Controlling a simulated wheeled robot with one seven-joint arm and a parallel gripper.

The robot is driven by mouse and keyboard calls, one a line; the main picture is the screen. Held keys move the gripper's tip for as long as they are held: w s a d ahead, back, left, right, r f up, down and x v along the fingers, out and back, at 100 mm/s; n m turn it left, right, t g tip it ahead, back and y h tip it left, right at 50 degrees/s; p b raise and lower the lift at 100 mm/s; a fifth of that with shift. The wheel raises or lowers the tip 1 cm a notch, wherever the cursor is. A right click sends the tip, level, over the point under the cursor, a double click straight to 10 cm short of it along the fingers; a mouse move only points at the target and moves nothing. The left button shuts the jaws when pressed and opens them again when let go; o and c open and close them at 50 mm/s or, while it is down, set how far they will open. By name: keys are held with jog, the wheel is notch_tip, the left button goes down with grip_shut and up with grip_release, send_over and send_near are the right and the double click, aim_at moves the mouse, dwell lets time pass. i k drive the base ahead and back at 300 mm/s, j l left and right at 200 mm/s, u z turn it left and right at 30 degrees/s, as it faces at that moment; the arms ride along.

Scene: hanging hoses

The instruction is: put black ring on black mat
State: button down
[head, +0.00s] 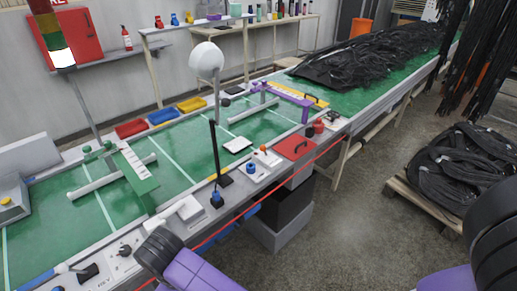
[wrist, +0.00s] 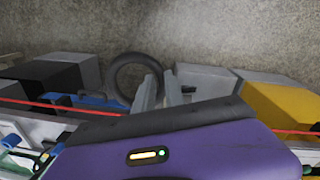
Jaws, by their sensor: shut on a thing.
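My gripper (wrist: 160,92) shows in the wrist view, its pale fingers shut on the edge of a black ring (wrist: 116,72). The ring stands out to the left of the fingers, with grey floor seen through its middle. The contact itself is small and partly hidden by the fingers. In the head view the gripper and ring are out of sight; only purple and black parts of my arm show at the bottom. I cannot clearly make out the black mat; a small flat dark patch (head: 235,90) lies at the far edge of the green belt, too small to identify.
The green conveyor (head: 190,150) carries a green gate (head: 135,170), a purple gate (head: 285,98) and a heap of black hoses (head: 375,58). A red cord runs along its front. Bins stand below, including a yellow one (wrist: 285,110). A pallet of hoses (head: 468,165) is at right.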

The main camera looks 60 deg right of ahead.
aim_at(237, 144)
jog(key=i+j+z, duration=0.1)
jog(key=z, duration=0.3)
jog(key=j+z, duration=0.25)
jog(key=z, duration=0.2)
jog(key=j+z, duration=0.2)
jog(key=z, duration=0.2)
jog(key=i, duration=0.05)
